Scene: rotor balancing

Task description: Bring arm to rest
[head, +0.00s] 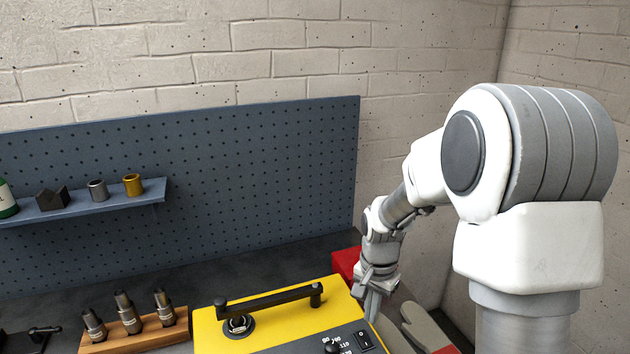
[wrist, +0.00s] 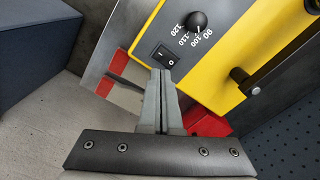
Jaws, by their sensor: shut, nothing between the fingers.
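My arm fills the right of the head view, bent down toward the bench. My gripper (head: 373,300) hangs just right of a yellow machine (head: 215,338). In the wrist view my gripper (wrist: 161,80) is shut and empty, its two grey fingers together. The fingertips appear close to the black rocker switch (wrist: 164,58) on the machine's dark panel; whether they touch it I cannot tell. A black dial knob (wrist: 196,22) with printed numbers sits beside the switch.
A wooden block (head: 140,338) with several metal pieces stands left of the machine. A blue shelf (head: 110,200) with small parts hangs on the pegboard (head: 270,180). A red box (head: 346,262) stands behind the gripper. Grey-and-red gloves (head: 422,330) lie at right.

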